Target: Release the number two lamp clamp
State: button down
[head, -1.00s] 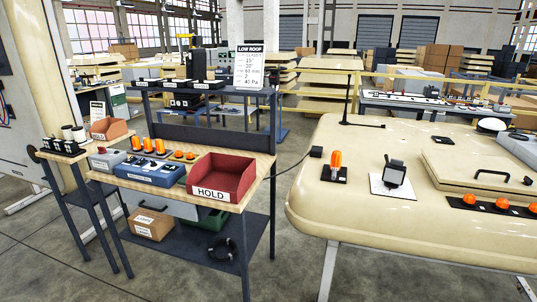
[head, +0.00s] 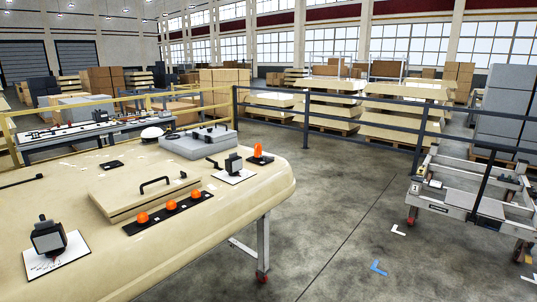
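A long cream cab roof panel (head: 120,235) rests on a grey stand at the left. Two dark box-shaped devices on white plates stand on it, one at the near left (head: 48,238) and one at the far right end (head: 234,166). They may be lamp clamps; I cannot read a number on either. An upright orange lamp (head: 257,152) stands beside the far device. A black strip with three orange domes (head: 169,207) lies in front of a raised hatch with a black handle (head: 155,183). My gripper is not in view.
A grey case (head: 198,143) lies on the roof's back edge. A dark rail fence (head: 340,122) runs behind. A wheeled grey trolley frame (head: 475,198) stands at the right. Open floor (head: 345,215) with white and blue corner marks lies between roof and trolley.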

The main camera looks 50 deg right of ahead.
aim_at(216, 163)
jog(key=z, duration=0.7)
jog(key=i+l, duration=0.25)
jog(key=l, duration=0.3)
jog(key=i+l+u, duration=0.1)
jog(key=i+l, duration=0.15)
jog(key=l, duration=0.35)
jog(key=i+l, duration=0.25)
jog(key=l, duration=0.35)
jog(key=i+l, duration=0.25)
jog(key=l, duration=0.3)
jog(key=i+l+u, duration=0.1)
jog(key=i+l, duration=0.15)
jog(key=l, duration=0.35)
jog(key=i+l, duration=0.2)
jog(key=l, duration=0.4)
jog(key=i+l, duration=0.2)
jog(key=l, duration=0.45)
jog(key=i+l+u, duration=0.1)
jog(key=i+l, duration=0.15)
jog(key=l, duration=0.35)
